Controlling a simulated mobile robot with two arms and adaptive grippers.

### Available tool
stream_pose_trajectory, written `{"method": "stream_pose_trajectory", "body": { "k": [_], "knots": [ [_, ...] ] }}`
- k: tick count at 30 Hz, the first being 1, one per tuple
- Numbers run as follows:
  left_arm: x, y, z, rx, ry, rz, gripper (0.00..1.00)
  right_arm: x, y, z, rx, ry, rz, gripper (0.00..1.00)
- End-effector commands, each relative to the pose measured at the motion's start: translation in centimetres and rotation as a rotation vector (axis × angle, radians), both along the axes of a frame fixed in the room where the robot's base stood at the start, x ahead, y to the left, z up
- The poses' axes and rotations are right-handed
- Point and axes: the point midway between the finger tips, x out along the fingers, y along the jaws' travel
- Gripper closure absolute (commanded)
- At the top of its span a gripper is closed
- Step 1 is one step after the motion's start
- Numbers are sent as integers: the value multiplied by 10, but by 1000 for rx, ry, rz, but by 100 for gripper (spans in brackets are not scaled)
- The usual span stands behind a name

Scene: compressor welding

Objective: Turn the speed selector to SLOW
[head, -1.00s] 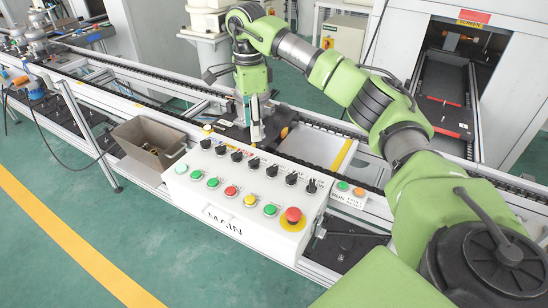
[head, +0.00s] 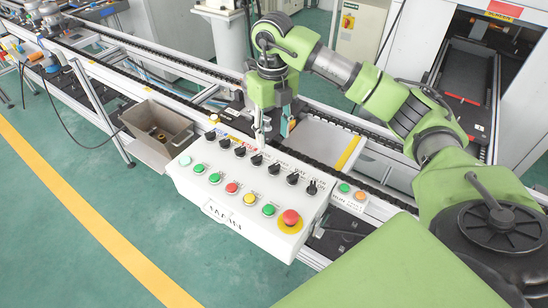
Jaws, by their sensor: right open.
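The white control panel (head: 185,180) carries a back row of black selector knobs and a front row of coloured buttons. Its labels are too small to read, so I cannot tell which knob is the speed selector or where it points. My right gripper (head: 260,143) points down at the panel's back edge, its jaws open and empty. Its tips are just above and behind a middle black knob (head: 257,160); I cannot tell whether they touch. Another black knob (head: 240,152) is just left of it and one more (head: 274,169) just right. My left gripper is out of view.
A red emergency button (head: 290,217) on a yellow disc stands at the panel's front right. A grey bin (head: 160,125) with parts is left of the panel. A conveyor rail (head: 180,66) runs behind. A small button box (head: 350,195) is at the right.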

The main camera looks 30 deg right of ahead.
Motion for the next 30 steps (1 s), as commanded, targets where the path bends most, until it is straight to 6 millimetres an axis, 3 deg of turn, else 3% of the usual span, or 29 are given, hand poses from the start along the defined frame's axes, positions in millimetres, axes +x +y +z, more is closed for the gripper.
{"method": "stream_pose_trajectory", "body": {
  "k": [9, 15, 21, 29, 30],
  "knots": [
    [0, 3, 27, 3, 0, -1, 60, -2, 0, -66, -1, 7, 0, 58],
    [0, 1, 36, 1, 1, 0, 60, -1, 0, -96, 0, 4, 0, 58],
    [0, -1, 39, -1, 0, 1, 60, 0, -1, -110, -1, 1, 1, 58],
    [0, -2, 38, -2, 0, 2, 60, 0, -1, -111, -1, 0, 1, 58],
    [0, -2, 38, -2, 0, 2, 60, 0, 0, -111, -1, 0, 1, 69]
  ]
}}
